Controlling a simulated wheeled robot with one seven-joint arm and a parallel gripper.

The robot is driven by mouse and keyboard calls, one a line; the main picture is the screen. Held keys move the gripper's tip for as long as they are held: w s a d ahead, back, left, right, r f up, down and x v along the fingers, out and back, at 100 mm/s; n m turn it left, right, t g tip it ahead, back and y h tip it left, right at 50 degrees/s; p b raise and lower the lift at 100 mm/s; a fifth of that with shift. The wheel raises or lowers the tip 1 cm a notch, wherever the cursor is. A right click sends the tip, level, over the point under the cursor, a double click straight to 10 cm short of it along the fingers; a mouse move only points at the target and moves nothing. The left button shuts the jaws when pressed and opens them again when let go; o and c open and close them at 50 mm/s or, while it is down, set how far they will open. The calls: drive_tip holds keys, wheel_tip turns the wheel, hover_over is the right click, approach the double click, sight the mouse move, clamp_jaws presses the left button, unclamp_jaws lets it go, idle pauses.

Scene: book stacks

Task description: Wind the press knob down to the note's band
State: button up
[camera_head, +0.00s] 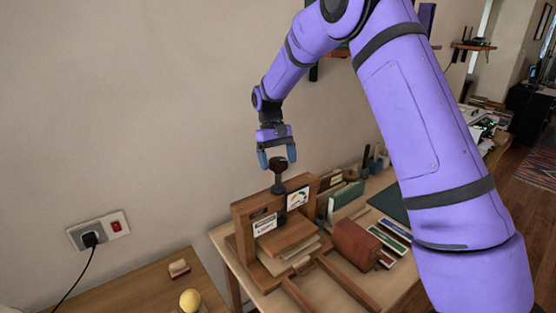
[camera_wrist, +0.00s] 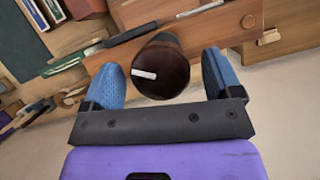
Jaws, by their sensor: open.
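The press (camera_head: 243,212) is a wooden frame standing on the light wooden bench. Its dark round knob (camera_head: 278,163) sits on top of a screw; in the wrist view the knob (camera_wrist: 161,68) shows from above with a white mark. My gripper (camera_head: 277,160) points down over the knob, its two blue fingers apart on either side of it. In the wrist view there are gaps between the fingers and the knob. A white note (camera_head: 264,225) with dark print is on the press front. A dial with coloured bands (camera_head: 297,198) is beside it; its pointer is too small to read.
A brown block (camera_head: 355,243), several books (camera_head: 390,236) and a dark green mat (camera_head: 392,203) lie right of the press. A wall outlet (camera_head: 98,230) with a plug is at left. A yellow ball (camera_head: 190,299) is on the nearer table.

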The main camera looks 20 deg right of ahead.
drive_tip(key=v, duration=1)
drive_tip(key=shift+r, duration=0.3)
drive_tip(key=shift+o, duration=0.2)
drive_tip(key=shift+w, duration=0.15)
drive_tip(key=n+t, duration=0.4)
drive_tip(key=n, duration=0.1)
hover_over(278, 160)
drive_tip(key=shift+y, duration=0.3)
wheel_tip(278, 160, down, 11)
drive_tip(key=shift+r, duration=0.15)
drive_tip(key=c, duration=0.9)
